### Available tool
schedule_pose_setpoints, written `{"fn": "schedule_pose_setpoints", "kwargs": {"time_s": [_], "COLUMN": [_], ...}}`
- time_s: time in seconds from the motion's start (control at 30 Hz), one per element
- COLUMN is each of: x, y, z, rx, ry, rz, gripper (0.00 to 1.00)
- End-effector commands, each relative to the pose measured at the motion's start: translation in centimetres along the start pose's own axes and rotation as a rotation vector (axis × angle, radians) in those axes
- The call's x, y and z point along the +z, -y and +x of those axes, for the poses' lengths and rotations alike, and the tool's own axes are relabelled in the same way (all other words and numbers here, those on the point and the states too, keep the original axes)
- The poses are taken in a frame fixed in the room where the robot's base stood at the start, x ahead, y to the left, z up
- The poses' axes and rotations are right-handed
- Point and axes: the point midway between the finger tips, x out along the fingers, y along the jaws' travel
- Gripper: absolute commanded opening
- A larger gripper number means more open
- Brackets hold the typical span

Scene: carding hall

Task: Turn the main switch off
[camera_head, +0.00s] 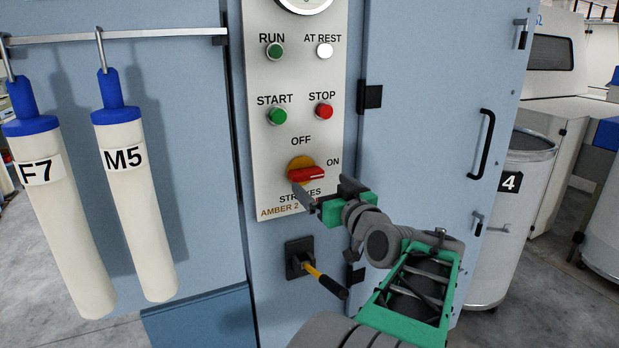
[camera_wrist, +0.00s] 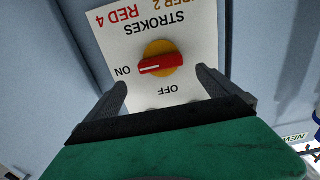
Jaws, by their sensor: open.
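The main switch is a red rotary handle on a yellow disc (camera_head: 305,174), low on the pale control plate. Its handle points right toward the ON label, and OFF stands above it. In the wrist view the plate appears upside down, and the red handle (camera_wrist: 155,66) lies nearly level with its white line toward ON. My gripper (camera_head: 322,185) is open in front of the plate. In the wrist view its two fingers (camera_wrist: 161,80) stand apart on either side of the switch, with nothing between them gripped. Whether a fingertip touches the plate, I cannot tell.
Green START (camera_head: 278,116) and red STOP (camera_head: 324,111) buttons sit above the switch. A yellow-handled lever (camera_head: 325,280) juts out below it. A black door handle (camera_head: 483,144) is to the right. Long white rollers (camera_head: 136,190) hang from a rail at left.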

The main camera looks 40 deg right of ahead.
Motion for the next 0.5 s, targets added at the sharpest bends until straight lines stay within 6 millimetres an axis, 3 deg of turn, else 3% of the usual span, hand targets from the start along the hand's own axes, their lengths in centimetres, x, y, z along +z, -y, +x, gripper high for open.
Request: {"fn": "schedule_pose_setpoints", "kwargs": {"time_s": [0.3,0.5], "x": [-0.2,0.1], "y": [0.3,0.3], "z": [5.9,7.1], "rx": [-0.006,-0.003], "ry": [0.004,0.004], "rz": [0.002,0.0], "gripper": [1.0,1.0]}}
